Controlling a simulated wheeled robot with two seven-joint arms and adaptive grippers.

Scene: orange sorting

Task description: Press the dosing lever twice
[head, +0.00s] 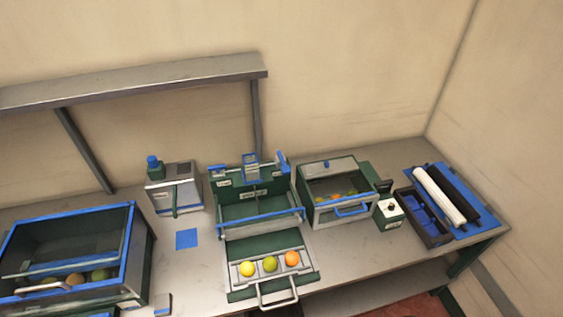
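A grey dispenser-like box (183,188) with a blue knob (152,161) on its top left stands on the table, left of centre. A thin green upright part shows at its front; I cannot tell for sure which part is the dosing lever. Blue tabs (283,160) also stand up at the back of the green sorting station (258,214) in the middle. Neither of my grippers is in view.
A pulled-out tray (304,283) holds a yellow, a green and an orange fruit. A blue-rimmed bin (130,215) with fruit is at left.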

